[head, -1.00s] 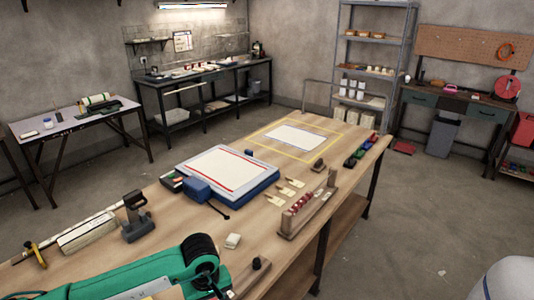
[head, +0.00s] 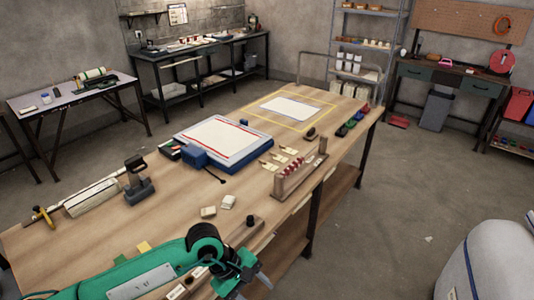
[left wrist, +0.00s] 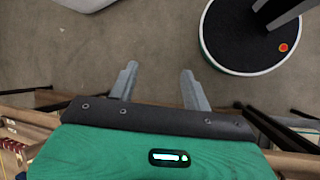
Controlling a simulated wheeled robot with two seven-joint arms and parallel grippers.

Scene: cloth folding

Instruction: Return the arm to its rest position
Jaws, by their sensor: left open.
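My left arm is green and comes in from the lower left of the head view. Its gripper (head: 252,284) hangs past the table's front edge, low in the picture. In the left wrist view the two grey fingers of the left gripper (left wrist: 160,86) are apart with only bare floor between them. The gripper holds nothing. A white cloth with a red line (head: 222,138) lies flat on a blue board (head: 238,166) on the table. A white sheet (head: 291,108) lies flat inside a yellow outline farther back. My right gripper is not in view.
The wooden table (head: 105,230) carries a wooden rack with red pieces (head: 292,178), a dark grey tool (head: 138,182) and small pale blocks (head: 208,212). A pale rounded object (head: 485,255) stands at the lower right. The floor right of the table is largely clear.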

